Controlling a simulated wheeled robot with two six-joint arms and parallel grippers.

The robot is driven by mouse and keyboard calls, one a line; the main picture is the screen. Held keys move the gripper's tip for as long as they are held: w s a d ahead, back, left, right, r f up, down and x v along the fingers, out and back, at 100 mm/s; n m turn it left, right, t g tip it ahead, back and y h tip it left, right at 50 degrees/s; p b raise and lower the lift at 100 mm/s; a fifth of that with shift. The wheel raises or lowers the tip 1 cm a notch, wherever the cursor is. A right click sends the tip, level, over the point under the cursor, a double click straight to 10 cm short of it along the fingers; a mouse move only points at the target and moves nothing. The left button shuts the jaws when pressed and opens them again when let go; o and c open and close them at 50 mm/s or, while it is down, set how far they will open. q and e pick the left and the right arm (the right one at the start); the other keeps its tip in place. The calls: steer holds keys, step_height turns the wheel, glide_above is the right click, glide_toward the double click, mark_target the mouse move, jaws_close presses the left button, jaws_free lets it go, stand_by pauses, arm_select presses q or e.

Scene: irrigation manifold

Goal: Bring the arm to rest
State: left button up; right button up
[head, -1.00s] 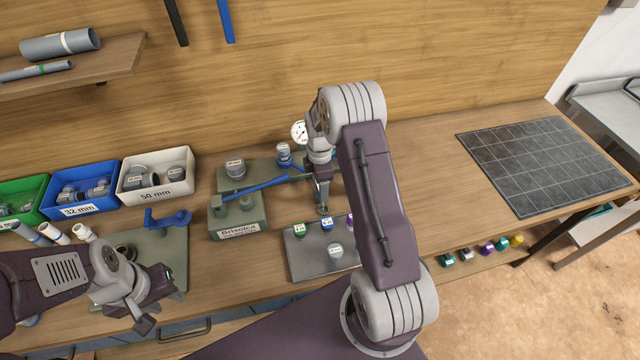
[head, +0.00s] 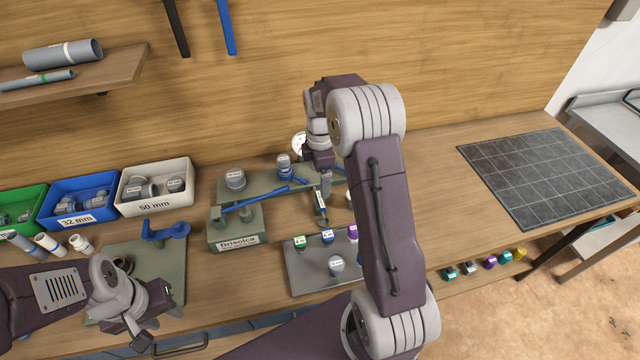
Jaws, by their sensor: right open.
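My right arm reaches up across the middle of the head view, and its gripper (head: 321,205) hangs over the bench behind the grey tray (head: 312,279). The right gripper is open, with nothing visible between its fingers, though the arm hides part of that area. My left gripper (head: 158,325) is low at the left, over the front of a green plate (head: 180,260) with a blue-handled tool (head: 166,232). Its fingers are partly hidden by its own wrist, so I cannot tell whether they are open.
The tray holds small green, blue and purple labelled pieces and a grey fitting (head: 336,265). A green "Brisolca" block (head: 238,238) with a blue lever stands left of the right gripper. The white 50 mm bin (head: 155,203) is further left. A dark gridded mat (head: 545,175) lies bare at right.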

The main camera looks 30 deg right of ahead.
stand_by(0.4)
steer(key=s+a+r, duration=0.5)
steer(key=s+a, duration=0.1)
steer(key=a, duration=0.2)
steer(key=s+a+f+m, duration=0.1)
steer(key=s+f+m, duration=0.1)
steer(key=s+m, duration=0.4)
steer(key=s+a+f+m+t, duration=0.1)
steer(key=s+f+m, duration=0.2)
steer(key=s+m, duration=0.3)
steer(key=m, duration=0.3)
steer(key=shift+s+a+m, duration=0.25)
steer(key=shift+s+m, duration=0.05)
steer(key=shift+s, duration=0.1)
